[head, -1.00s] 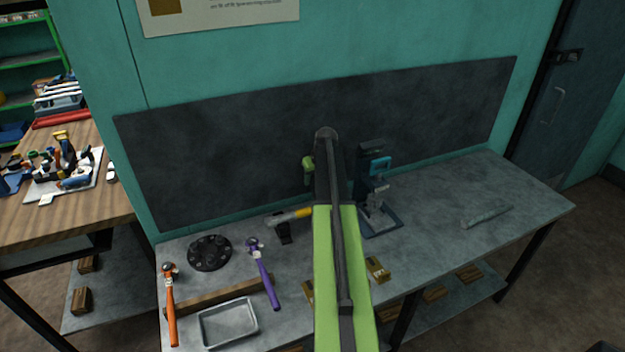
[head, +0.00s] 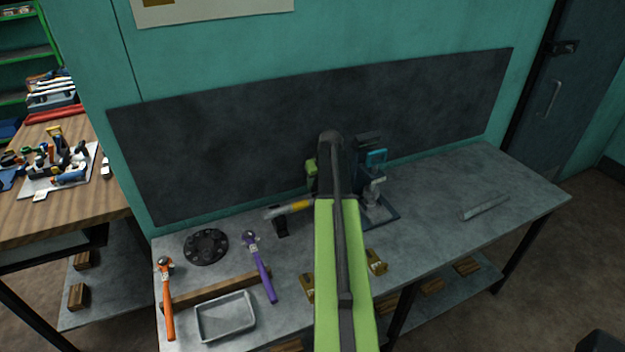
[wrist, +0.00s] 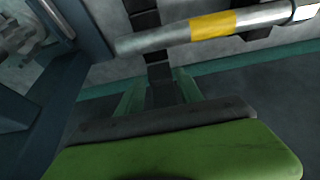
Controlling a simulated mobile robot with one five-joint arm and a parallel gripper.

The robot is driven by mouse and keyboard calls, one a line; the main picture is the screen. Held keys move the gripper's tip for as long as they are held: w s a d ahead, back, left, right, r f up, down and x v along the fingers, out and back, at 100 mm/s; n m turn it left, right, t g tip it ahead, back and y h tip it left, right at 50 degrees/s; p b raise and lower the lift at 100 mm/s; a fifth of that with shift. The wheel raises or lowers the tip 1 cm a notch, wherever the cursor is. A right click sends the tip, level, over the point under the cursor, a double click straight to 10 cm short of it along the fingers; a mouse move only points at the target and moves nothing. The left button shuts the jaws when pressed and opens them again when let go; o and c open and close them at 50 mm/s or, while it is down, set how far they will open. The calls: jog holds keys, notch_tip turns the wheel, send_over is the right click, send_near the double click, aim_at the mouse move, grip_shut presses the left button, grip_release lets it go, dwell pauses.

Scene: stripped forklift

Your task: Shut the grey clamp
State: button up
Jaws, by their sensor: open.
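A grey metal mechanism on a dark blue base (head: 382,213), with a blue-teal upper part, stands at the back of the bench and looks like the grey clamp (head: 374,190). My arm partly hides it, and I cannot tell its lever's position. In the wrist view its grey metal (wrist: 22,38) shows at the upper left, cut by the edge. My gripper (wrist: 160,92) is open, with nothing visible between its fingers. It is beside the clamp, apart from it as far as I can see. In the head view the arm hides most of my gripper.
A grey bar with a yellow band (head: 300,205) lies on a black support close to my gripper. A black round part (head: 206,246), orange hammer (head: 168,305), purple hammer (head: 263,270) and tray (head: 225,317) are left. The right bench is mostly clear, except a grey bar (head: 484,207).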

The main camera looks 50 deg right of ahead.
jog(key=shift+s+a+f, duration=0.1)
jog(key=shift+s+a, duration=0.1)
jog(key=shift+s, duration=0.25)
jog(key=shift+s+a+f, duration=0.1)
jog(key=shift+s+a, duration=0.1)
jog(key=shift+s, duration=0.25)
jog(key=o, duration=0.6)
jog(key=shift+c, duration=0.2)
jog(key=shift+s+r+p, duration=0.2)
jog(key=shift+r+p, duration=0.25)
jog(key=shift+r, duration=0.15)
jog(key=p+v, duration=1.5)
jog(key=v, duration=0.1)
